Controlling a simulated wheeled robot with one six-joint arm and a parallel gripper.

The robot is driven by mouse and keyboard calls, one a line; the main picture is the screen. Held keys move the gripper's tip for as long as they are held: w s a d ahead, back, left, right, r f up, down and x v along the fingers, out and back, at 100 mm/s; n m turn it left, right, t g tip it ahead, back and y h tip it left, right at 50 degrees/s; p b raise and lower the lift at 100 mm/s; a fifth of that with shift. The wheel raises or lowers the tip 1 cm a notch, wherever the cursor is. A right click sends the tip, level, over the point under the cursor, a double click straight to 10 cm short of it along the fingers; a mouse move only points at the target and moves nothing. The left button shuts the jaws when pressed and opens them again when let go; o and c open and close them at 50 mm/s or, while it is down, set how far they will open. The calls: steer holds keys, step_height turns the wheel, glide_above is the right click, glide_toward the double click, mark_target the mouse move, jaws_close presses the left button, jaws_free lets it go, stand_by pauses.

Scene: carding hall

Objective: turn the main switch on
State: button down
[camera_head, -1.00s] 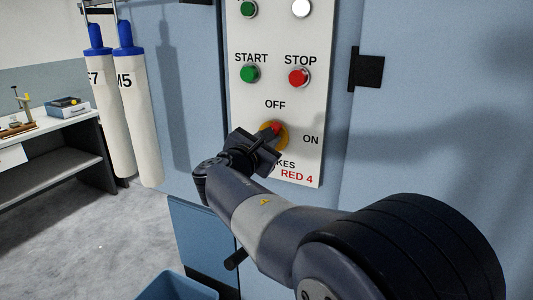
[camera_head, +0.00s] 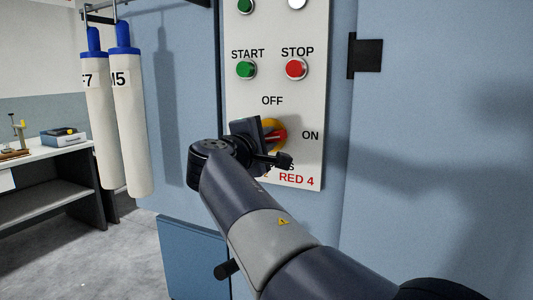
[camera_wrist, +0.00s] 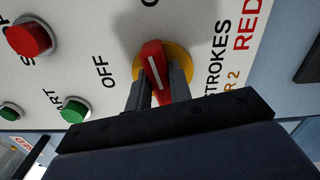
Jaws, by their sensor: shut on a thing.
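The main switch is a red handle on a yellow disc (camera_head: 276,134), low on the white control panel (camera_head: 290,25) between the words OFF above and ON to the right. The red handle lies about level, pointing to ON. In the wrist view the red handle (camera_wrist: 153,62) with its white line stands between the two fingers and points up the picture. My gripper (camera_head: 266,145) is shut on the handle; it also shows in the wrist view (camera_wrist: 160,88). My gripper partly hides the disc and the lettering below it.
A green START button (camera_head: 245,69) and a red STOP button (camera_head: 296,68) sit above the switch. A black latch (camera_head: 366,55) juts from the blue cabinet at right. Two white tubes (camera_head: 130,110) hang at left, with a workbench (camera_head: 60,152) behind.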

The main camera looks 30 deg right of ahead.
steer(key=shift+f+m+b, duration=0.25)
steer(key=shift+m+b, duration=0.8)
steer(key=shift+m, duration=0.15)
steer(key=c, duration=1.3)
jaws_free()
steer(key=shift+r, duration=0.1)
steer(key=v, duration=1)
steer(key=shift+s+a, duration=0.3)
steer(key=shift+d, duration=0.1)
steer(key=x, duration=1)
steer(key=shift+w+d, duration=0.2)
steer(key=shift+w, duration=0.1)
